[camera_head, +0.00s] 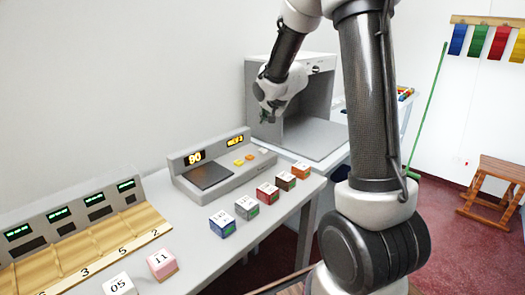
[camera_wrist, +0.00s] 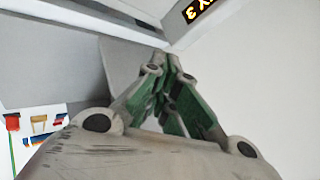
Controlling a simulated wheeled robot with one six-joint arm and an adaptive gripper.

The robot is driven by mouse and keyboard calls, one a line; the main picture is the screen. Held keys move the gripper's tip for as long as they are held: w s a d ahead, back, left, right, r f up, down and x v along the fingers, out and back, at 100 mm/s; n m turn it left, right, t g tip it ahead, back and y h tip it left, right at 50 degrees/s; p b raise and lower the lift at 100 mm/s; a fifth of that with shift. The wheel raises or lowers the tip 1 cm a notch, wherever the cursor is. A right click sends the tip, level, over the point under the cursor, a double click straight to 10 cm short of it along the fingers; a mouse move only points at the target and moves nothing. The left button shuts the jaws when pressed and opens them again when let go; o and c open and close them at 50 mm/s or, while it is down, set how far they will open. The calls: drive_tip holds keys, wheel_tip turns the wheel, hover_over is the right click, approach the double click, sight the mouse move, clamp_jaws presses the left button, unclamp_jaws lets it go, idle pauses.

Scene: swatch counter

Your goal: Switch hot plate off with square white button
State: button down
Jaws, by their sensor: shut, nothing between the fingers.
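The hot plate unit (camera_head: 225,177) is a grey console on the counter in the head view, with a dark square plate (camera_head: 207,175) and a lit "90" display (camera_head: 195,157). Two yellow-orange buttons sit right of the plate, and a small pale button (camera_head: 263,151), apparently the white one, lies near the right end. My gripper (camera_head: 265,119) is above and behind that right end, apart from the buttons. Its green-padded fingers (camera_wrist: 168,100) are together and empty in the wrist view. Part of a lit display (camera_wrist: 198,9) shows at the top there; no button is visible.
An open grey booth (camera_head: 300,115) stands behind and right of the unit. Several coloured blocks (camera_head: 268,193) line the counter's front edge. A slotted wooden rack with green displays (camera_head: 90,235) is at left. Bare counter (camera_head: 185,225) lies between.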

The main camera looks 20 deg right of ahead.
sight(263, 151)
drive_tip(key=shift+f, duration=4.45)
drive_tip(key=shift+f, duration=0.4)
drive_tip(key=shift+f, duration=0.5)
drive_tip(key=shift+r, duration=0.95)
